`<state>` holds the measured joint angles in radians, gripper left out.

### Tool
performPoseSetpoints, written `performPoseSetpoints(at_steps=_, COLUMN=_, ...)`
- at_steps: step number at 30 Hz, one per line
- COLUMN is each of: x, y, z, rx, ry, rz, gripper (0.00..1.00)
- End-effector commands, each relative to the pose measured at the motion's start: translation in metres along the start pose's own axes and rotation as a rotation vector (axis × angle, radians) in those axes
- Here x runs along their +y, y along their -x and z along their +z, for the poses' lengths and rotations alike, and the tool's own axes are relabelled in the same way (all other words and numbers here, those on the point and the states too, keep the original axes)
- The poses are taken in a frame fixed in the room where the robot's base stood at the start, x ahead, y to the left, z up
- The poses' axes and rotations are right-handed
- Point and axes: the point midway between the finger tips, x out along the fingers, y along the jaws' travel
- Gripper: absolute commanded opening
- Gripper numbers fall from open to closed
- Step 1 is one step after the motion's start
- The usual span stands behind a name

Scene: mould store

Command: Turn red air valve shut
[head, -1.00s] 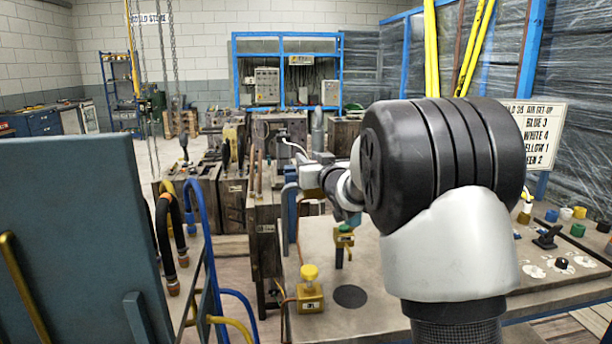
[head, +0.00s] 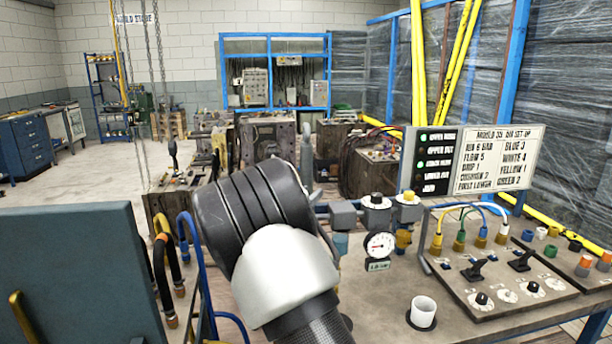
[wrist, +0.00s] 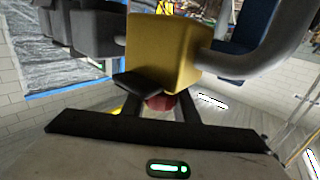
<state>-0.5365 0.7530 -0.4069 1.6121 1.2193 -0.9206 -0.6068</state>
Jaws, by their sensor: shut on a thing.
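A small red part (wrist: 161,102), which looks like the red air valve's handle, shows in the wrist view just below a yellow block (wrist: 165,50). My gripper (wrist: 158,108) has a dark finger on each side of the red part and is shut on it. A black flat piece (wrist: 140,85) covers some of it, so its turn position cannot be told. In the head view my arm hides the gripper and the red valve.
In the head view the bench (head: 375,325) carries a pressure gauge (head: 379,245), a white cup (head: 423,311) and a control panel (head: 490,275) with hoses. A sign board (head: 490,158) stands behind. A grey-blue panel (head: 80,270) stands at left. In the wrist view a grey pipe (wrist: 270,55) bends beside the block.

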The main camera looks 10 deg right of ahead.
Motion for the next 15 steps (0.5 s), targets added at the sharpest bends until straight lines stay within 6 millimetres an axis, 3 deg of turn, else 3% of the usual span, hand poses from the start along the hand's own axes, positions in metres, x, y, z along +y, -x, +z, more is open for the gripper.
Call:
performPoseSetpoints(at_steps=1, x=-0.0007, y=-0.0003, z=-0.0077, rx=0.003, ry=-0.002, rz=0.024, gripper=0.04)
performPoseSetpoints(at_steps=15, x=0.005, y=-0.0008, z=-0.0036, rx=0.006, ry=-0.006, rz=0.141, gripper=0.04)
